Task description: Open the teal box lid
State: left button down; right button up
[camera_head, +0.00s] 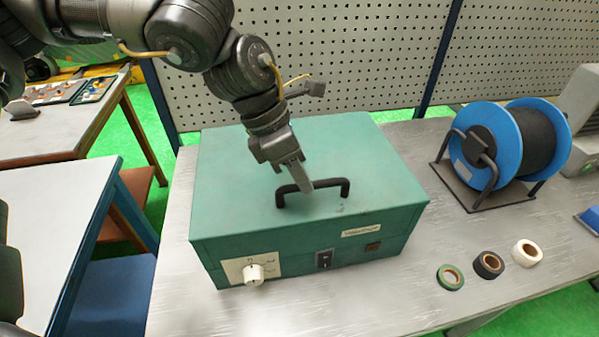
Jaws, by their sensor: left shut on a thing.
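The teal box (312,262) stands on the grey workbench, with a white knob, a dark switch and a label on its front. Its teal lid (250,165) lies flat and closed on top. A black handle (328,184) is fixed near the lid's front edge. My left gripper (306,188) reaches down from above and is shut on the handle near its middle. The gripper's fingers hide part of the handle. My right gripper is not in view.
A blue cable reel (480,150) stands right of the box. Green (450,277), black (488,264) and white (526,252) tape rolls lie at the front right. A perforated panel (330,60) rises behind the bench. Bare bench (180,290) shows at the front left.

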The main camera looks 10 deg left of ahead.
pick_arm(q)
jog(key=shift+w+r+p, duration=0.15)
jog(key=shift+r+p, duration=0.3)
jog(key=shift+r, duration=0.1)
jog(key=w+a+r+g+h+p, duration=0.1)
jog(key=w+r+p, duration=0.3)
jog(key=r+p, duration=0.2)
jog(key=w+a+r+g+p, duration=0.2)
jog(key=w+r+p, duration=0.2)
jog(key=r+p, duration=0.2)
jog(key=shift+a+r+n+g+h+p, duration=0.3)
jog(key=shift+r+n+h+p, duration=0.1)
jog(key=shift+r, duration=0.45)
